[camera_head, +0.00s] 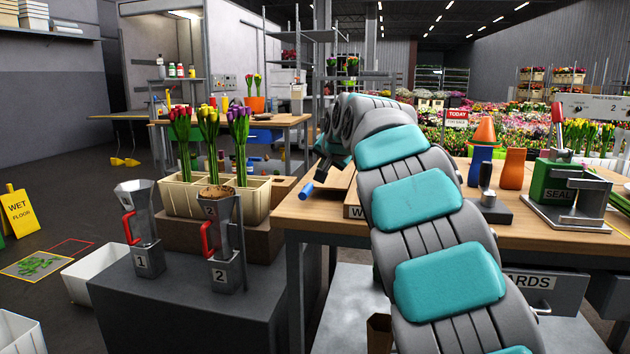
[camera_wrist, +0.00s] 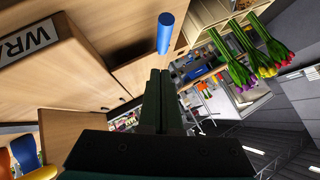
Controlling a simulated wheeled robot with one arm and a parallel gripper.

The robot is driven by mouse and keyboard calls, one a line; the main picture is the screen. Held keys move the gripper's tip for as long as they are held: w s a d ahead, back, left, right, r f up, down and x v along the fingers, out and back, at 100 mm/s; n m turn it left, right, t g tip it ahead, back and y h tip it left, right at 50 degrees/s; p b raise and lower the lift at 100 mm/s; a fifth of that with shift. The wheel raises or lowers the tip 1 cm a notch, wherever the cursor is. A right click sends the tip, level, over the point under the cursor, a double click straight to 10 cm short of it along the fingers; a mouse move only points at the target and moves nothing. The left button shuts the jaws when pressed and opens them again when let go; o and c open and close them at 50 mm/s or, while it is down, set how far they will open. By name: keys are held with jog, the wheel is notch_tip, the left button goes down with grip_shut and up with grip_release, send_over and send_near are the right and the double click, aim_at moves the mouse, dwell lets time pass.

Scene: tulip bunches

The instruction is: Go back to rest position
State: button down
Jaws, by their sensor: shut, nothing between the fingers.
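My arm reaches over the wooden table (camera_head: 300,222) from the lower right, with its teal-padded links bent to the left. My gripper (camera_wrist: 158,75) is shut and empty in the wrist view, its two dark fingers together. In the head view the arm's links partly hide it. Red, yellow and purple tulip bunches (camera_head: 208,130) stand in a cream divided crate (camera_head: 262,198) left of the table. The bunches also show in the wrist view (camera_wrist: 255,65), apart from the fingers.
A blue cylinder (camera_head: 306,191) lies at the table's left edge; it also shows beyond the fingertips in the wrist view (camera_wrist: 165,33). A green sealing device (camera_head: 560,185) stands on the table's right.

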jog(key=v, duration=0.7)
jog(key=s+d+f+g+h, duration=0.1)
jog(key=s+d+f+g, duration=0.25)
jog(key=s+f, duration=0.55)
jog(key=s+d+f+g+h, duration=0.15)
jog(key=s+d+f, duration=0.25)
jog(key=s+f, duration=0.5)
jog(key=s+f+n+g, duration=0.2)
jog(key=s+f, duration=0.3)
jog(key=s, duration=0.6)
jog(key=s+f+n+g, duration=0.2)
jog(key=s+f, duration=0.4)
jog(key=s, duration=0.6)
jog(key=s+d+f+n+g, duration=0.1)
jog(key=s+f+g, duration=0.2)
jog(key=s, duration=0.9)
notch_tip(320, 180, down, 3)
jog(key=shift+r+n, duration=0.15)
jog(key=shift+n, duration=0.25)
